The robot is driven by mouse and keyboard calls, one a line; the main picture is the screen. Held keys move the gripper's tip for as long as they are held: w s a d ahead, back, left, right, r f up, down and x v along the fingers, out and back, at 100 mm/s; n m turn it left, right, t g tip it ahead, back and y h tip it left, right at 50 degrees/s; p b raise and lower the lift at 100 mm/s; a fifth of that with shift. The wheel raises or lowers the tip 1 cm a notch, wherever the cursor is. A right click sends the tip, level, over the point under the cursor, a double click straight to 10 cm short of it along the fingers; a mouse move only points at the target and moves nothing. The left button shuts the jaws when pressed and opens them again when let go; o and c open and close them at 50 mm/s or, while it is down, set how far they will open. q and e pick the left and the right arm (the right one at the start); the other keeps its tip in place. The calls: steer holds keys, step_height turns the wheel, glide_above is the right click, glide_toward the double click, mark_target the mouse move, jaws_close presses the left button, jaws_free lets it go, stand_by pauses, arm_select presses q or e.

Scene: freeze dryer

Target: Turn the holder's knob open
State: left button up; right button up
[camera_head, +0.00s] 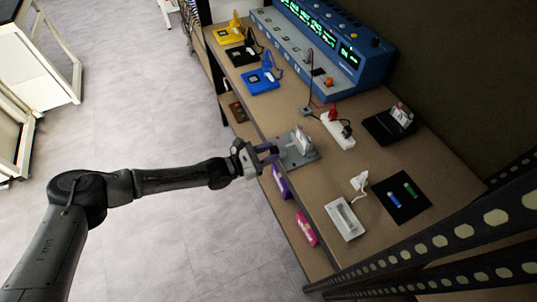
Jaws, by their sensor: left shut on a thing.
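The holder (306,158) is a grey device near the table's front edge, with a small pale upright part on top. My left arm comes in from the left, and my left gripper (268,152) is at the holder's front left side. Its fingers are shut on a small part there, which I take to be the knob. The knob is hidden by the fingers, so its turn angle cannot be told. My right gripper is not in view.
A white power strip (337,131) with a red plug lies behind the holder. A black device (389,125), a white tray (345,219) and a black mat (401,198) lie to the right. A blue console (350,50) stands at the back. Dark perforated beams (440,240) cross the lower right.

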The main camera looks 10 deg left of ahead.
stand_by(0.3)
arm_select(q)
steer(key=o, duration=0.9)
steer(key=shift+o, duration=0.2)
steer(key=shift+s+a, duration=0.1)
steer(key=shift+s+a, duration=0.15)
steer(key=shift+a, duration=0.15)
steer(key=p+v, duration=0.1)
steer(key=v, duration=1.2)
steer(key=shift+p, duration=0.35)
steer(key=shift+d, duration=0.1)
